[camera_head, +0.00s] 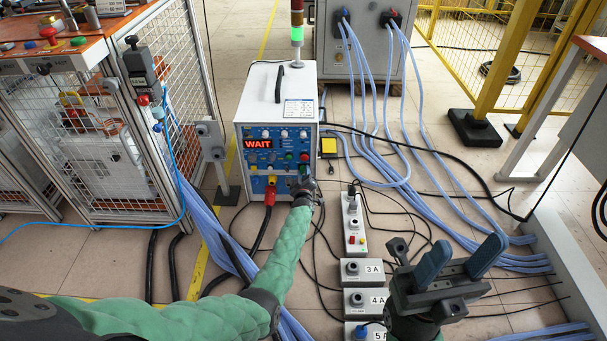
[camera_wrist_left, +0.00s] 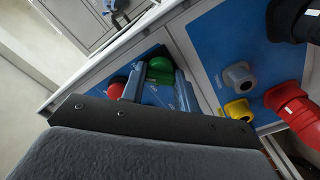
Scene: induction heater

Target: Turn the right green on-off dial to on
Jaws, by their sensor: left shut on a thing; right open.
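The heater (camera_head: 277,95) is a white box with a blue front panel and a red display (camera_head: 258,143) reading WAIT. My left gripper (camera_head: 302,184) is at the lower right of that panel and largely hides what it holds. In the left wrist view, its two blue-grey fingers (camera_wrist_left: 160,88) are closed on either side of a green dial (camera_wrist_left: 160,68). A red knob (camera_wrist_left: 117,88) sits just left of the fingers. I cannot read the dial's setting. My right gripper (camera_head: 460,257) is open and empty, above the floor at the right.
Grey boxes (camera_head: 362,271) and a power strip (camera_head: 354,224) stand on the floor. Blue hoses (camera_head: 390,150) run behind. A fenced cabinet (camera_head: 100,130) stands left.

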